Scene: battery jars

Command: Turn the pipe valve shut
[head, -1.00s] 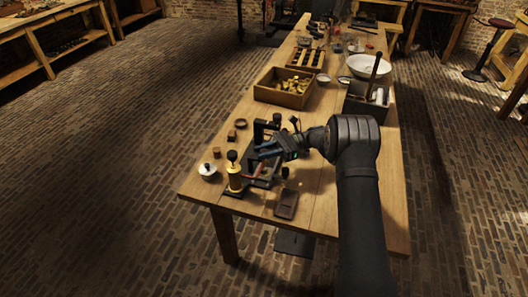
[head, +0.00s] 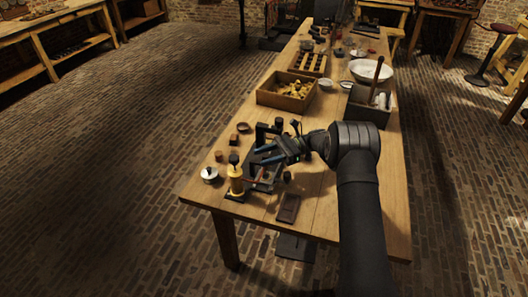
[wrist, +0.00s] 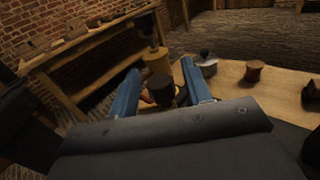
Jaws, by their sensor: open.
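A dark fixture (head: 264,183) stands near the front left of the table, with a small red part on it that may be the valve's handle. My gripper (head: 262,155) hangs over the fixture's upper part, its blue fingers spread and nothing held. In the wrist view, the gripper (wrist: 160,70) is open, with a dark round knob (wrist: 161,88) showing between and beyond the fingers. An orange-red bit (wrist: 146,98) shows left of that knob. Whether a finger touches anything cannot be told. The gripper body hides the lower part of the fixture.
A yellow cylinder with a black top (head: 235,181) stands just left of the fixture. A small lidded pot (head: 209,175) is farther left. A dark flat block (head: 288,208) lies in front. A wooden box of brass parts (head: 286,92) stands behind.

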